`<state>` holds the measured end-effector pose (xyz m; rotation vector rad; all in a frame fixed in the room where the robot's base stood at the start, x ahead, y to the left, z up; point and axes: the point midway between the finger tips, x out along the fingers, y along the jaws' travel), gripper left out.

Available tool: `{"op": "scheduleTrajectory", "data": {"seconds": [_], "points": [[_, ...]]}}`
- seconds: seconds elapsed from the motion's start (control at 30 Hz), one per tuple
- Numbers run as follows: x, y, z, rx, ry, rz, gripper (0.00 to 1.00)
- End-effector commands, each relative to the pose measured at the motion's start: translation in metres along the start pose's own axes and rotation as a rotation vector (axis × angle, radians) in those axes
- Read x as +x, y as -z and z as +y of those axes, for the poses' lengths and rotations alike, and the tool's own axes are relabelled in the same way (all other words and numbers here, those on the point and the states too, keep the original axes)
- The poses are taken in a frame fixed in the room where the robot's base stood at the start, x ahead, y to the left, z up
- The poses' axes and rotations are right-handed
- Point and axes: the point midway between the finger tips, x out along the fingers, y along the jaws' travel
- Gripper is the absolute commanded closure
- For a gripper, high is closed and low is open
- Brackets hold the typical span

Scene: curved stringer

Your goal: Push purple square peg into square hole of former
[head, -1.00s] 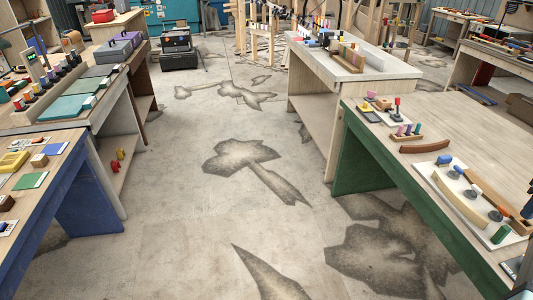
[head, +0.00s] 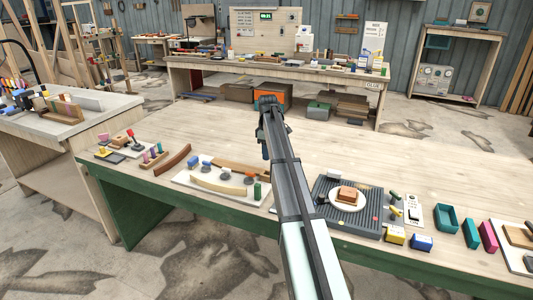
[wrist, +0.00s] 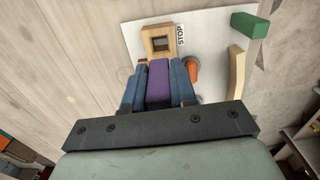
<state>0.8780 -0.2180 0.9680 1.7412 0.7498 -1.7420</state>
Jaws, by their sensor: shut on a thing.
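My gripper (wrist: 158,66) is shut on the purple square peg (wrist: 158,82), which lies between its two blue-grey fingers in the wrist view. The former's wooden block (wrist: 147,38) is just beyond the fingertips, with a dark square hole (wrist: 160,44) in it. The peg's front end appears short of the block and roughly in line with the hole; the gap's depth is hard to tell. The peg and hole cannot be made out there.
A STOP label (wrist: 181,35) is beside the hole. An orange-topped clamp (wrist: 193,69) is close to the right finger. A curved wooden strip (wrist: 236,72) and a green block (wrist: 250,25) are further right. A grey ribbed mat (head: 335,207) with a plate lies right of the board.

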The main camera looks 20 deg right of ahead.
Motion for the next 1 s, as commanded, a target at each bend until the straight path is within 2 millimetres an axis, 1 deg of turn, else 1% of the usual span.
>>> {"op": "scheduleTrajectory", "data": {"seconds": [0.27,0.8,1.0], "points": [[0.009,0.000,0.000,0.001,0.000,0.000,1.00],[0.050,0.000,0.000,0.001,0.001,0.000,1.00],[0.057,0.000,0.000,0.001,0.000,0.000,1.00]]}}
